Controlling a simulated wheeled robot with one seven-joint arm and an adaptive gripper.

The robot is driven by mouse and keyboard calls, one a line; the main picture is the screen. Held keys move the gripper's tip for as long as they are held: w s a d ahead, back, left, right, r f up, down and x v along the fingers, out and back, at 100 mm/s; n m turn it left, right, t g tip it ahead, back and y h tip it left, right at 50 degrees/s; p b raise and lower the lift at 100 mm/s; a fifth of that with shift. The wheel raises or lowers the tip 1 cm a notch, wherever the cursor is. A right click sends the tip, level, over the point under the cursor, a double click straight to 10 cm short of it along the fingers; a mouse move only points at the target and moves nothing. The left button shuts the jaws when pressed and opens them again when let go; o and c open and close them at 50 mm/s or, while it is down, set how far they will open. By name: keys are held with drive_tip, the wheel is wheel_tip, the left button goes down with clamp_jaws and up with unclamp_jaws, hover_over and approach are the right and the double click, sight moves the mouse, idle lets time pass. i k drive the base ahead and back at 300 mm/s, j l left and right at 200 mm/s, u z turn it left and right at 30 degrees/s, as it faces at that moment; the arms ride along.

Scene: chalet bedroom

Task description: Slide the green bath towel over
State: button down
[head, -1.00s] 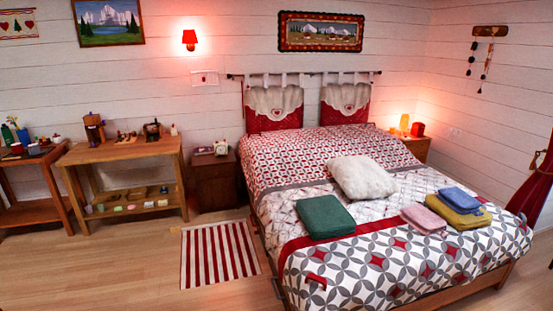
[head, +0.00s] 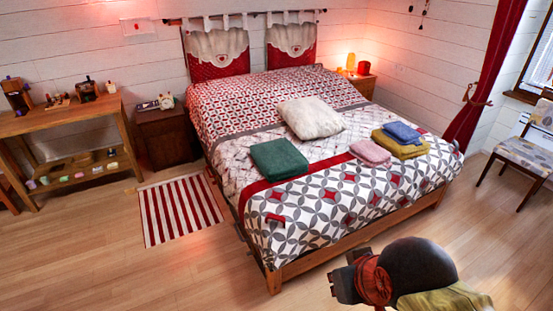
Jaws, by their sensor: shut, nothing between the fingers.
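The green bath towel (head: 279,160) lies folded on the bed (head: 330,215), on the left part of the patterned cover, near the red band. A white fluffy cushion (head: 311,118) lies just behind it to the right. My gripper (head: 338,288) shows at the bottom of the head view, in front of the bed's foot and well apart from the towel. It is shut and empty. Its fingertips are small and partly hidden by the rest of my arm.
A pink towel (head: 370,152) lies right of the green one. A blue towel (head: 402,132) rests on a yellow towel (head: 402,146) farther right. A striped rug (head: 180,208) lies left of the bed. The floor before the bed is open; a chair (head: 527,155) stands at right.

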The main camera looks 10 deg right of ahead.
sight(279, 160)
drive_tip(key=i+j+u, duration=0.8)
drive_tip(key=i+u, duration=0.25)
drive_tip(key=i+j+u, duration=0.1)
drive_tip(key=i, duration=0.4)
drive_tip(key=i+j, duration=0.1)
drive_tip(key=i, duration=0.4)
drive_tip(key=i+z, duration=0.25)
drive_tip(key=i, duration=0.35)
drive_tip(key=i+z, duration=0.3)
drive_tip(key=i, duration=0.3)
drive_tip(key=i+j+z, duration=0.25)
drive_tip(key=i, duration=0.35)
drive_tip(key=i+z, duration=0.2)
drive_tip(key=z, duration=0.2)
drive_tip(key=i+z, duration=0.25)
drive_tip(key=z, duration=0.2)
drive_tip(key=i+z, duration=0.2)
drive_tip(key=z, duration=0.2)
drive_tip(key=i+j+z, duration=0.15)
drive_tip(key=z, duration=0.3)
drive_tip(key=i+z, duration=0.2)
drive_tip(key=z, duration=0.2)
drive_tip(key=i+j+z, duration=0.1)
drive_tip(key=z, duration=0.25)
drive_tip(key=i+j+z, duration=0.15)
drive_tip(key=i+z, duration=0.25)
drive_tip(key=j+z, duration=0.2)
drive_tip(key=z, duration=0.15)
